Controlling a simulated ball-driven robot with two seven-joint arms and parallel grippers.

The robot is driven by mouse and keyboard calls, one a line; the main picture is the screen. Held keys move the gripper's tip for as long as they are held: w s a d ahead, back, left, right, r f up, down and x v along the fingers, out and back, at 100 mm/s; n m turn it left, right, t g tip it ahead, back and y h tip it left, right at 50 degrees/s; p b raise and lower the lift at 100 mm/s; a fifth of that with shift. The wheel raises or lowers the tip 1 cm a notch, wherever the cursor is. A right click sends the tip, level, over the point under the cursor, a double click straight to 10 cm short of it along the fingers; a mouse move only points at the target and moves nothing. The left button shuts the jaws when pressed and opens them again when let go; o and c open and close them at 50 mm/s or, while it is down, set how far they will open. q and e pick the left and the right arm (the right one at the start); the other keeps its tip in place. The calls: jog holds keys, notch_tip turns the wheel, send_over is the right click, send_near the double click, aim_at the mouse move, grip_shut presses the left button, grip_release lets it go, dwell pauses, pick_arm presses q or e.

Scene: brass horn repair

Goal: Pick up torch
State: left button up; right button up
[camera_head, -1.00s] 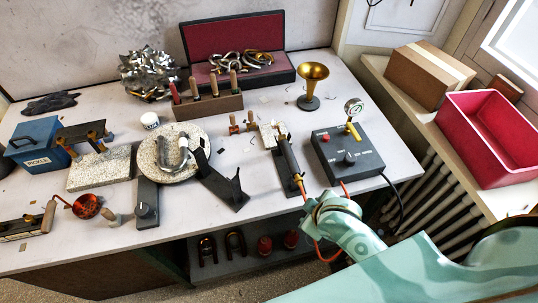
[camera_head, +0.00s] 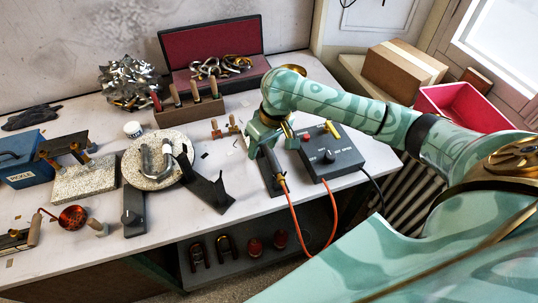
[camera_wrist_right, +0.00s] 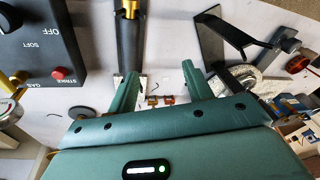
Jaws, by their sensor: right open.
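The torch (camera_head: 271,163) has a dark handle with a brass end and an orange hose. It rests on a dark stand left of the control box, partly hidden by my right gripper (camera_head: 262,146). In the right wrist view the torch (camera_wrist_right: 131,45) runs down from the top edge to the left finger. My right gripper (camera_wrist_right: 160,72) is open, its fingers apart with nothing held between them. The torch lies toward the left finger, not centred; whether they touch I cannot tell. My left gripper is not in view.
The control box (camera_head: 336,152) stands just right of the torch. A dark angled stand (camera_head: 209,187) and a round pale board (camera_head: 136,172) with a bent silver tube are to the left. The orange hose (camera_head: 300,236) hangs over the table's front edge.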

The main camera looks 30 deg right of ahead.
jog(key=w+d+r+m+g, duration=0.1)
jog(key=w+d+r+m, duration=0.1)
jog(key=d+r+m, duration=0.3)
jog(key=b, duration=0.5)
send_near(271, 152)
jog(key=shift+n, duration=0.3)
jog(key=f, duration=0.2)
jog(key=a+f, duration=0.1)
jog(key=f, duration=0.3)
jog(key=shift+w+a+f, duration=0.15)
jog(key=shift+w+a, duration=0.05)
jog(key=shift+w, duration=0.15)
jog(key=f+b, duration=0.1)
jog(key=f, duration=0.2)
jog(key=f+b, duration=0.1)
jog(key=f, duration=0.1)
jog(key=shift+a+f+b, duration=0.15)
jog(key=shift+a+b, duration=0.1)
jog(key=shift+b, duration=0.1)
jog(key=c, duration=1)
